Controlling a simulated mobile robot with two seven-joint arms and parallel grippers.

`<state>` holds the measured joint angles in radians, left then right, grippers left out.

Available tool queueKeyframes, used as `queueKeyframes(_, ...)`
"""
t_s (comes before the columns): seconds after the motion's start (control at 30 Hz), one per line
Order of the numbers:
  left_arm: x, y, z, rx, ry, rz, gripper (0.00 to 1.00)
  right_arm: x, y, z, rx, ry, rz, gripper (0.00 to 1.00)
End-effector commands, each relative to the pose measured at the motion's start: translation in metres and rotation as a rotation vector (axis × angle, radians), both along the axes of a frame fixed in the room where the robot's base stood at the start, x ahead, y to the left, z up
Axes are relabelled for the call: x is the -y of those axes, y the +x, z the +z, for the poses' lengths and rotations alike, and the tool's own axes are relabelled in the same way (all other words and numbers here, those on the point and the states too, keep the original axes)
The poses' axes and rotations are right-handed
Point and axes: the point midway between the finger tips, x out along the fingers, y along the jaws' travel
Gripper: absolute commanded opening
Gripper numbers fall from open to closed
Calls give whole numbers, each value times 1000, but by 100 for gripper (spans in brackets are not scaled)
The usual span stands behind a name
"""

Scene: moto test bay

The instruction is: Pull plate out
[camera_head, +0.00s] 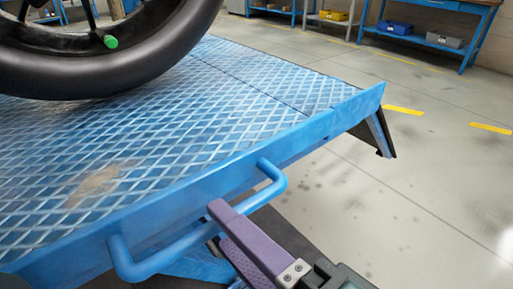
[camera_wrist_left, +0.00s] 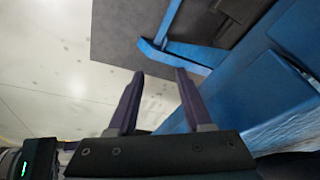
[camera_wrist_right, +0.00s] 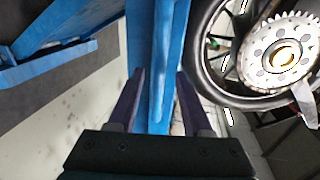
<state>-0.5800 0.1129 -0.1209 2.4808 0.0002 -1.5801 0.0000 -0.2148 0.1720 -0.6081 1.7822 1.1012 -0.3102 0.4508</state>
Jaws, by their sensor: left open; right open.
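The blue diamond-tread plate (camera_head: 160,130) fills much of the head view. A blue bar handle (camera_head: 185,244) sticks out from its front edge. My right gripper (camera_head: 221,225) is at the middle of the handle, its purple fingers open. In the right wrist view, the open fingers (camera_wrist_right: 158,78) have a blue bar and plate edge between or just beyond them; I cannot tell whether they touch. My left gripper (camera_wrist_left: 158,75) shows only in its wrist view, open and empty, near blue metal parts. I cannot tell whether it touches them.
A motorcycle wheel (camera_head: 140,65) stands on the plate; its sprocket (camera_wrist_right: 285,55) shows in the right wrist view. Blue workbenches (camera_head: 440,22) with bins stand at the back. The grey floor (camera_head: 400,170) to the right of the plate is clear.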

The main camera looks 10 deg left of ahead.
Motion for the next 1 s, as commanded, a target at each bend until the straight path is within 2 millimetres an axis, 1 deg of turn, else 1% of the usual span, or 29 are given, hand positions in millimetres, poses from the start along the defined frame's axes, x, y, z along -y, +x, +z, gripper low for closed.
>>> queueKeyframes(0.03,0,0,-2,0,0,1,50,-8,5,-2,0,2,1,50)
queueKeyframes(0.2,0,0,-5,0,0,1,50,-21,16,-6,1,0,1,50)
queueKeyframes(0.53,-2,0,-5,0,6,-2,50,-24,18,-6,1,-2,1,50)
queueKeyframes(0.9,-3,0,-5,0,12,-7,50,-23,18,-6,1,-2,1,8)
queueKeyframes(0.97,-3,0,-5,0,12,-7,50,-23,18,-6,1,-2,1,1)
queueKeyframes(1.0,-3,0,-5,0,12,-7,50,-23,18,-6,1,-2,1,0)
